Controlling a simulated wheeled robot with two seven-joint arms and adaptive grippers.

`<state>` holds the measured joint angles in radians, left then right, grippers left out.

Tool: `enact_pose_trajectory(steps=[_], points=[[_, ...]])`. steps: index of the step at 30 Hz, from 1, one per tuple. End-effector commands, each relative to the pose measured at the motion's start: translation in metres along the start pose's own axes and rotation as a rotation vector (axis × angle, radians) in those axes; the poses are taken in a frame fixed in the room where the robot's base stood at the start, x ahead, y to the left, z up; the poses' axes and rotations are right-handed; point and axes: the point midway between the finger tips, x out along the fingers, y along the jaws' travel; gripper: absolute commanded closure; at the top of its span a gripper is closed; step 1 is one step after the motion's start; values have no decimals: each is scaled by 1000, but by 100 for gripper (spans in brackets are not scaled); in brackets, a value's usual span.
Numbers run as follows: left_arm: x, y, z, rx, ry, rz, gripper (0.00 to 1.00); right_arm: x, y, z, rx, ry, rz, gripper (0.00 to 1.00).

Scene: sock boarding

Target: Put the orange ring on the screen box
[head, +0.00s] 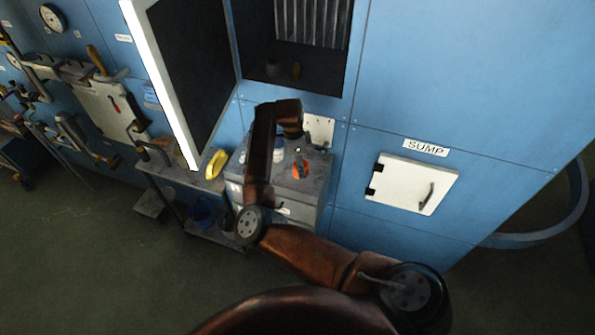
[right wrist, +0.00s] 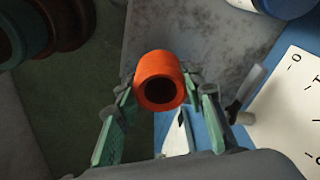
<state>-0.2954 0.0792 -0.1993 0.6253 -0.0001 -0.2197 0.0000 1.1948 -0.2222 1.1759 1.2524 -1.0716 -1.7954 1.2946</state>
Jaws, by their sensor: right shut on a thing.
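The orange ring (right wrist: 158,66) is a short, thick tube with a dark hole, held between the fingertips of my right gripper (right wrist: 164,92) in the right wrist view. In the head view the ring (head: 300,171) shows small and orange over the top of a grey box-like cabinet (head: 313,187). My right gripper (head: 301,155) is partly hidden there by its own arm. In the right wrist view a grey speckled surface (right wrist: 190,30) lies beyond the ring. I cannot tell for sure which thing is the screen box. My left gripper is not in view.
A blue-and-white container (head: 279,152) stands on the cabinet beside my arm. A white plate (head: 319,130) is behind it. An open door (head: 185,75) hangs at the left, above a yellow item (head: 216,163) on a bench. A white SUMP hatch (head: 412,184) is at the right.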

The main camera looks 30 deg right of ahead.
Motion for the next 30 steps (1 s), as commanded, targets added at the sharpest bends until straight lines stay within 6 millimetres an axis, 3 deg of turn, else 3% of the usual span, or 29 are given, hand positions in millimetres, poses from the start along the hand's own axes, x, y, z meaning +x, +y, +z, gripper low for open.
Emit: enact_pose_trajectory(steps=[7, 14, 26, 27, 30], points=[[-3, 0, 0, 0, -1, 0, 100, 16, -13, 8, -2, 0, 1, 88], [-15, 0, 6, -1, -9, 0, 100, 43, -12, 11, 0, -1, 1, 88], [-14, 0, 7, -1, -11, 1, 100, 49, -12, 11, -1, 0, 0, 88], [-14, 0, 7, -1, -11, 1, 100, 49, -12, 11, 0, 0, 0, 61], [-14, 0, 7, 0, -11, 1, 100, 49, -12, 11, 0, -1, 0, 54]])
